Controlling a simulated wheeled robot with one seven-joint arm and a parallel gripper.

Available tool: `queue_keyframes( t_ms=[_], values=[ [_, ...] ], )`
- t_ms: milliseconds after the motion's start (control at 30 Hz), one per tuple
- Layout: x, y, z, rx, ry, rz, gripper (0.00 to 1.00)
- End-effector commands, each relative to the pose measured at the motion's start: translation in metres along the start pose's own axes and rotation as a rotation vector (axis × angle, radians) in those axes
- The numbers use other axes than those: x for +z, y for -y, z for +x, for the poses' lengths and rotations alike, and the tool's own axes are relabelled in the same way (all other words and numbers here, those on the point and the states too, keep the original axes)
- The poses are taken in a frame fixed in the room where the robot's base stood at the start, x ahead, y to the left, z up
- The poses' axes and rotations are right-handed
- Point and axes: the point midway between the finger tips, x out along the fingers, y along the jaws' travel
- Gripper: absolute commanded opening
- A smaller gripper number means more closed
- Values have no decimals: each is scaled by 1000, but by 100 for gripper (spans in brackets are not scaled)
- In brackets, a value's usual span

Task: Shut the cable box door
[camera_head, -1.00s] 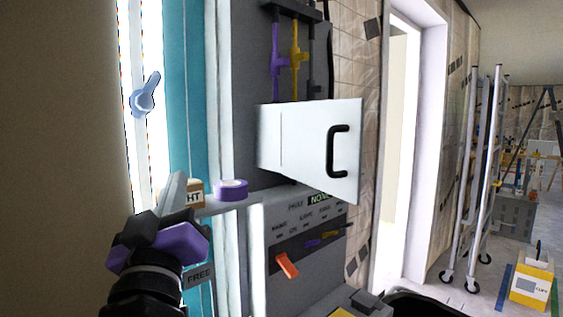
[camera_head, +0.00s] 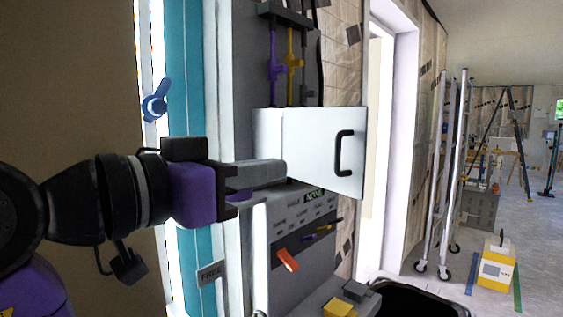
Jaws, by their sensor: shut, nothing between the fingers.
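The cable box door (camera_head: 318,148) is a white panel with a black C-shaped handle (camera_head: 344,152) near its right edge. It stands out from the grey wall panel, with a narrow white face (camera_head: 268,130) at its left. How far it is open is hard to tell. My gripper (camera_head: 284,170) reaches in from the left with its grey fingers shut and empty. The fingertips overlap the lower left corner of the white box in the view; I cannot tell whether they touch it.
Purple and yellow cables (camera_head: 290,60) run above the box. Below is a grey control panel with an orange switch (camera_head: 287,260). A purple tape roll (camera_head: 240,195) is partly hidden behind my gripper. A doorway and a wheeled ladder (camera_head: 460,170) are at right.

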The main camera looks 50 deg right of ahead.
Motion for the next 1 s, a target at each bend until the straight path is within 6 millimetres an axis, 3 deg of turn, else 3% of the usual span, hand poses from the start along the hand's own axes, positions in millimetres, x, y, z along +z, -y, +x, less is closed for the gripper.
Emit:
queue_keyframes(
  t_ms=[400, 600, 1000],
  values=[
    [-3, 0, 81, 3, -1, -2, 0],
    [-3, 0, 111, 1, -1, -2, 0],
    [-1, 0, 126, -1, -2, -1, 0]
  ],
)
